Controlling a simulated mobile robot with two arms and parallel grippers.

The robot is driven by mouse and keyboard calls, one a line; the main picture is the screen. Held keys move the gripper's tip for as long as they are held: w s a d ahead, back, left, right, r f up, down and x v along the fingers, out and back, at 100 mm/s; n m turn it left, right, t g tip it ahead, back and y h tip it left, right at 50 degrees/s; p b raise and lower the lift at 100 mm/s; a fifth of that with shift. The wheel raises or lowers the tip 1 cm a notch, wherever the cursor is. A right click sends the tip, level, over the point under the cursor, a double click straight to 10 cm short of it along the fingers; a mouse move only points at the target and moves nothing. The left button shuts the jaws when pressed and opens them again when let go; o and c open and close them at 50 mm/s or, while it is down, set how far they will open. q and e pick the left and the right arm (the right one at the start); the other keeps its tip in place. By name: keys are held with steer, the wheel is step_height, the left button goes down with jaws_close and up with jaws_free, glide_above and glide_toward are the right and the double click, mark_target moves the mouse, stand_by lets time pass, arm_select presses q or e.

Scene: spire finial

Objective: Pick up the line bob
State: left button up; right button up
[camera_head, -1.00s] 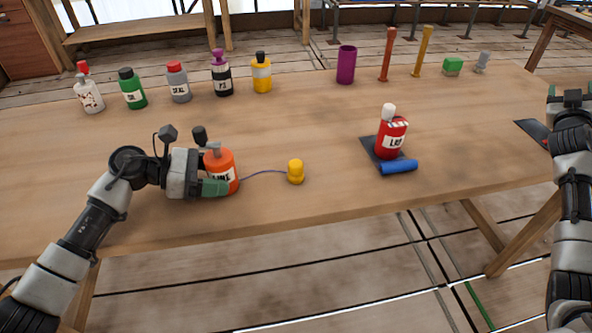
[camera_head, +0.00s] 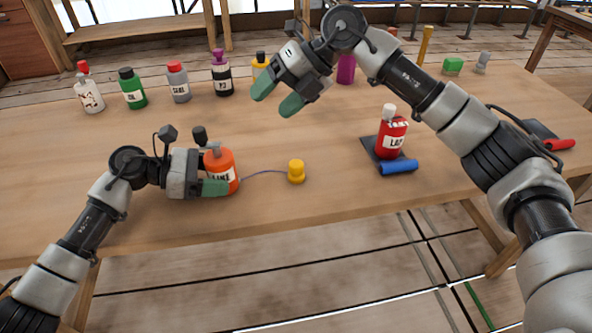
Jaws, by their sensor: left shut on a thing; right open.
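The line bob is a small yellow piece (camera_head: 296,172) standing on the table, tied by a thin dark line to an orange-red bottle (camera_head: 222,168) with a partly hidden label. My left gripper (camera_head: 212,187) is shut on that bottle, which stands on the table near the front edge. My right gripper (camera_head: 276,98) is open and empty, in the air above the table, up and slightly left of the line bob in the picture, with its green fingers pointing down and left.
Several bottles, such as a green one (camera_head: 132,90), line the back left. A purple cup (camera_head: 346,70) and a green block (camera_head: 453,66) stand behind. Table around the bob is clear.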

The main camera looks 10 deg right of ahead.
mark_target(296, 163)
steer(key=s+d+f+h, duration=0.1)
steer(key=f+h, duration=0.2)
steer(key=s+d+f+n+h, duration=0.1)
steer(key=f+h, duration=0.2)
steer(key=s+d+f+h, duration=0.1)
steer(key=f+h, duration=0.2)
steer(key=shift+d+f+n, duration=0.15)
steer(key=shift+f+n, duration=0.15)
steer(key=shift+f, duration=0.05)
steer(key=shift+w+f, duration=0.1)
steer(key=shift+f, duration=2.85)
steer(key=c, duration=1)
step_height(296, 163, up, 10)
steer(key=shift+r, duration=0.1)
steer(key=shift+f, duration=4.5)
